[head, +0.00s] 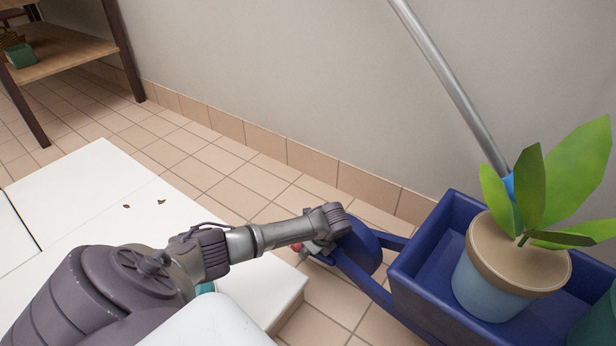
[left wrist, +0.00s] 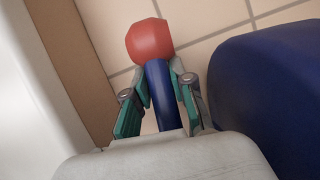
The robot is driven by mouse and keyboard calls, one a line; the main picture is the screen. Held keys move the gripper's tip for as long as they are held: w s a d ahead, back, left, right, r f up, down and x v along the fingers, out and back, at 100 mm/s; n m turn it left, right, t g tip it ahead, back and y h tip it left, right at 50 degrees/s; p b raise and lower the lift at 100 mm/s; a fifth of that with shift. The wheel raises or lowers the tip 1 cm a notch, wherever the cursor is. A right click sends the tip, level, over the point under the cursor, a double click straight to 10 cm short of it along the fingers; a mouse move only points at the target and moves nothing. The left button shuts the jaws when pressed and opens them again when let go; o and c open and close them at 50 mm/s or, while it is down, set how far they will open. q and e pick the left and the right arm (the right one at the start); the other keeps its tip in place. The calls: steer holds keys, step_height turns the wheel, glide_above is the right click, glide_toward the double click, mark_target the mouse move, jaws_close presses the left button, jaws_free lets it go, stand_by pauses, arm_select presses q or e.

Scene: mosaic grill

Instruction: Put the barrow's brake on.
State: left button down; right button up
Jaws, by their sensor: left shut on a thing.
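The blue barrow (head: 432,240) stands on the tiles along the wall, with its wheel (head: 361,252) at its left end. The brake lever is a dark blue bar (left wrist: 158,88) with a red knob (left wrist: 150,40), beside the wheel in the left wrist view. The knob (head: 296,247) just shows in the head view, past my left gripper (head: 314,247). In the left wrist view the fingers (left wrist: 160,88) of my left gripper lie on both sides of the bar, just below the knob, shut on it. The lever's lower end is hidden. My right gripper is not in view.
A potted plant (head: 512,255) stands in the barrow's tray, with a grey pole (head: 445,80) leaning behind it. A low white platform (head: 95,205) lies beside my arm. A wooden shelf (head: 70,45) stands at the back left. The tiles between platform and wall are clear.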

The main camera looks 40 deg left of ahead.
arm_select(q)
steer(key=shift+a, duration=0.15)
steer(key=shift+p, duration=0.3)
steer(key=shift+s+f+h+p, duration=0.1)
steer(key=shift+f+h+p, duration=0.35)
steer(key=shift+h+p, duration=0.5)
steer(key=shift+d+f+h, duration=0.25)
steer(key=shift+f, duration=0.15)
steer(key=shift+d+f, duration=0.1)
steer(key=shift+f, duration=0.05)
steer(key=c, duration=1.1)
jaws_free()
steer(key=shift+o, duration=0.8)
steer(key=shift+f+h, duration=0.1)
steer(key=shift+h, duration=0.2)
